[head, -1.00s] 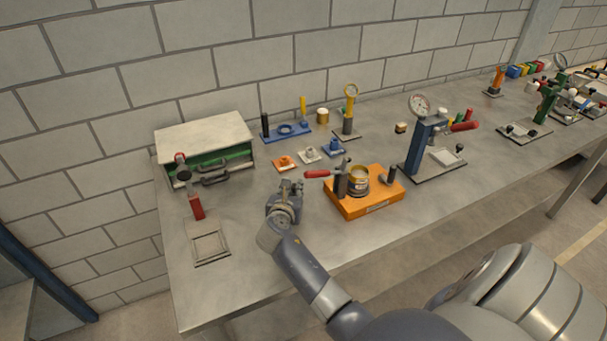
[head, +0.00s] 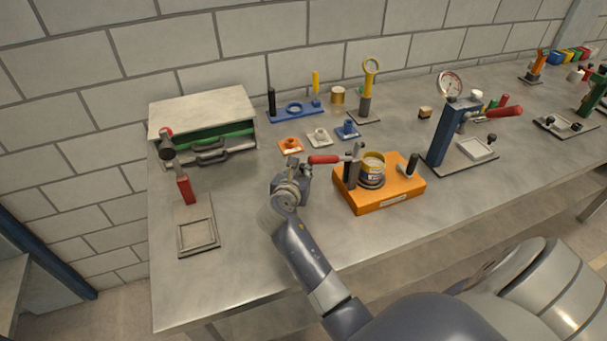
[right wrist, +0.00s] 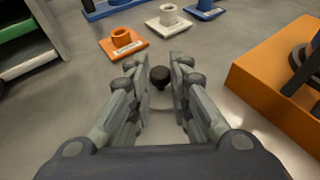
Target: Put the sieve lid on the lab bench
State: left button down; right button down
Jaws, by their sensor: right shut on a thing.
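My right gripper (head: 303,168) is low over the bench, left of the orange base. In the right wrist view its fingertips (right wrist: 160,76) are closed in on a small black knob (right wrist: 160,80), which I take to be the handle of the sieve lid. A faint pale curved edge shows below the knob between the fingers; most of the lid is hidden or blends with the grey metal. I cannot tell whether it touches the bench. The grey lab bench (head: 270,265) stretches beneath. My left gripper is out of view.
The orange base (head: 400,190) with a labelled can (head: 372,172) and red-handled clamp stands close right. Small orange (head: 290,145), white (head: 319,137) and blue (head: 347,130) fixtures lie behind. A cabinet (head: 205,125) and a red-gripped press (head: 186,188) stand left. The bench front is clear.

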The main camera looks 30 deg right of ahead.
jog(key=shift+s+a+r, duration=0.1)
jog(key=shift+a, duration=0.15)
jog(key=c, duration=1.5)
grip_release()
jog(key=shift+f, duration=0.2)
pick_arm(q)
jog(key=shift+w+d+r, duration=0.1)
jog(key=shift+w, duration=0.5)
pick_arm(e)
jog(key=shift+o, duration=0.2)
jog(key=shift+r, duration=0.2)
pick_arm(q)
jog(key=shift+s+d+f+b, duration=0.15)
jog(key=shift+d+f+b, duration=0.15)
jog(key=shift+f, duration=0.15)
pick_arm(e)
jog(key=v, duration=1.2)
